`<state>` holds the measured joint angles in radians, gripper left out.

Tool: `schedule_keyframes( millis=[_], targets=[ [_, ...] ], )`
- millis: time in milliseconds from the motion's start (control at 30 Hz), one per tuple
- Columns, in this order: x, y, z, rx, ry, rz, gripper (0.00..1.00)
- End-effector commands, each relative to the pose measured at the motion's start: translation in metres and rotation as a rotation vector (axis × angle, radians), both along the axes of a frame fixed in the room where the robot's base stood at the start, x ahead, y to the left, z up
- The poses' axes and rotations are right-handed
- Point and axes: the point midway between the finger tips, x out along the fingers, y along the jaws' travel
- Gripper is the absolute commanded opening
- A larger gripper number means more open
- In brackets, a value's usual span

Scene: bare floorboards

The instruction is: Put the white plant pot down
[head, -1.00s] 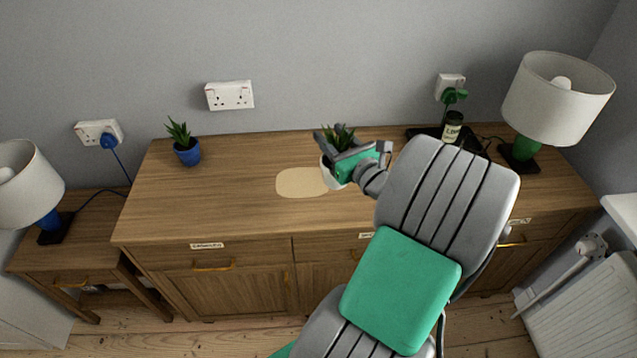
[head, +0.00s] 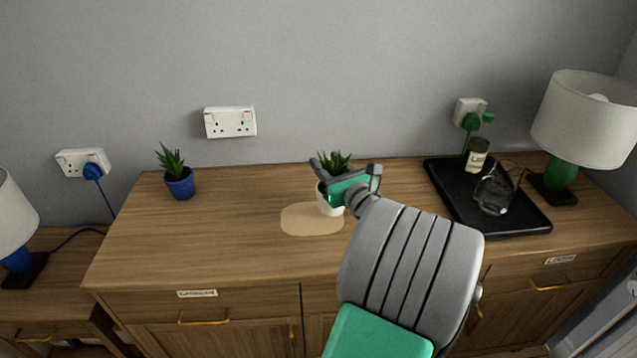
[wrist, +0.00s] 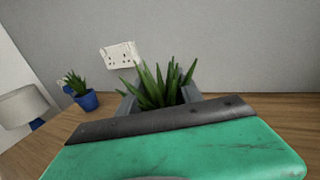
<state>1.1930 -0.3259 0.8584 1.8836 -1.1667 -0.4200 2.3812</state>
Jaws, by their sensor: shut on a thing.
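The white plant pot (head: 330,206) with a spiky green plant is at the middle of the wooden sideboard, at the right end of a pale oval patch (head: 306,221). My gripper (head: 328,166) is shut on the pot near its rim. In the wrist view the plant's leaves (wrist: 165,86) stand upright between my gripper's fingers (wrist: 160,96); the pot itself is hidden there. I cannot tell whether the pot's base touches the top.
A blue plant pot (head: 180,185) stands at the left of the sideboard (head: 220,245). A black tray (head: 520,222) with a jar (head: 477,160) and a glass jug (head: 494,192) is at the right, beside a green lamp (head: 562,174). The top between is clear.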

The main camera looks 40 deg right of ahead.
Motion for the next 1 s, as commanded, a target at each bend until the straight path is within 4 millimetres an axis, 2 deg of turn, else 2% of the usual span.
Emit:
schedule_keyframes(
  millis=[33,167,567,600,833,1000],
  targets=[
    [-0.001,-0.001,-0.015,-0.001,-0.002,-0.002,0.0],
    [-0.003,-0.004,-0.034,-0.002,-0.002,-0.009,0.0],
    [-0.004,-0.006,-0.033,0.002,0.0,-0.012,0.0],
    [-0.004,-0.006,-0.034,0.002,0.002,-0.012,0.44],
    [-0.004,-0.005,-0.034,0.002,0.002,-0.012,0.63],
    [-0.004,-0.005,-0.034,0.002,0.002,-0.011,0.64]
  ],
)
